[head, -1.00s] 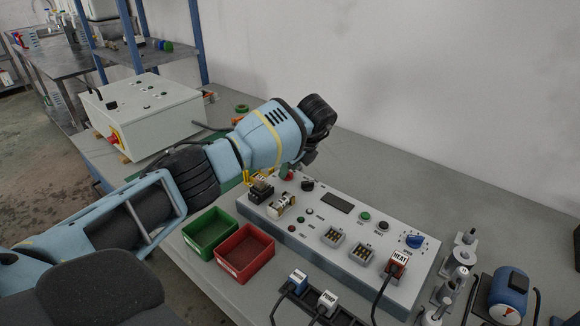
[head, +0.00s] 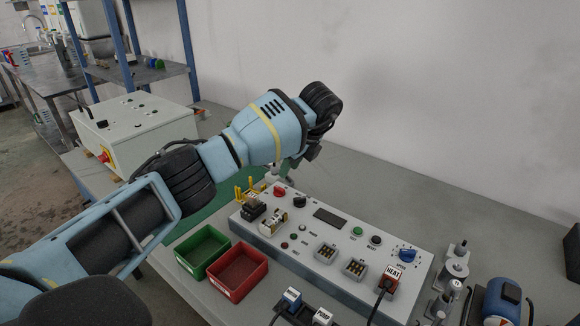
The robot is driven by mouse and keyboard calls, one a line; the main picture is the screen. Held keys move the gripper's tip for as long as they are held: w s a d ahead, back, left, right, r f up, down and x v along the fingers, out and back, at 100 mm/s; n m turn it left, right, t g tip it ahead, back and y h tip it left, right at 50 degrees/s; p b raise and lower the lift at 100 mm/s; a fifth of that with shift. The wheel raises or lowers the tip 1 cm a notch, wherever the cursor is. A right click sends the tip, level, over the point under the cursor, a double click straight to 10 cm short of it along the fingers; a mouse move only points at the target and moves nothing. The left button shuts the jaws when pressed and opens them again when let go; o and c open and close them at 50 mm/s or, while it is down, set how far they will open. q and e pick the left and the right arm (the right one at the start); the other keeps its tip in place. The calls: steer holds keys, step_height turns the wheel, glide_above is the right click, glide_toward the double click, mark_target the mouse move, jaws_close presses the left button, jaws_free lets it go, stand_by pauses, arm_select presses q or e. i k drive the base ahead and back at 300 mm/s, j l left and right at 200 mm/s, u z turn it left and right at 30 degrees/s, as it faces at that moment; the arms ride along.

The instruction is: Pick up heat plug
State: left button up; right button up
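The heat plug (head: 391,278) is a red plug with a white top labelled HEAT. It sits on the right end of the white control panel (head: 325,262), and a black cable runs from it toward the front. My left arm reaches in from the left. Its gripper (head: 308,155) hangs above and behind the panel's left half, well away from the plug to the upper left. Its fingers are mostly hidden by the wrist, so its opening does not show. My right gripper is not in view.
A blue-white plug (head: 291,298) and a PUMP plug (head: 322,317) stand in a black strip in front of the panel. Green (head: 204,252) and red (head: 238,271) bins lie left of them. Metal posts (head: 455,268) and a blue device (head: 502,300) stand at right.

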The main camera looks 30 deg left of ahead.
mark_target(392, 276)
steer(key=k, duration=1.5)
